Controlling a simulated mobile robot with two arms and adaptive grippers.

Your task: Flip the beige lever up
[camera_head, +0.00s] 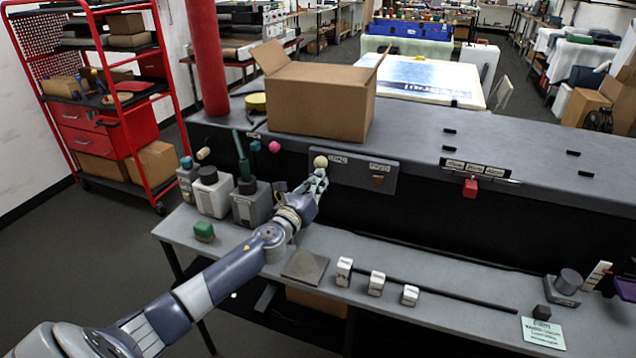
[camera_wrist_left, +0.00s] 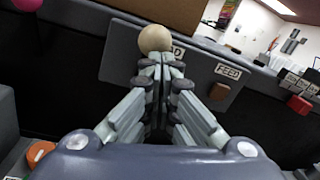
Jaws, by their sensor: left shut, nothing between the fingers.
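The beige lever shows as a round beige knob (camera_head: 320,162) at the left end of a grey panel (camera_head: 345,172) on the front face of the raised bench. My left gripper (camera_head: 318,180) is shut and empty, with its fingertips just below the knob. In the left wrist view the knob (camera_wrist_left: 155,39) sits just beyond the fingertips (camera_wrist_left: 160,68); I cannot tell whether they touch. The lever's stem is hidden behind the fingers. A brown lever (camera_wrist_left: 220,92) sits under the FEED label on the same panel. My right gripper is not in view.
A pink knob (camera_head: 274,146) and a teal knob (camera_head: 255,146) lie left of the panel, and a red lever (camera_head: 470,187) is to its right. An open cardboard box (camera_head: 318,103) stands above.

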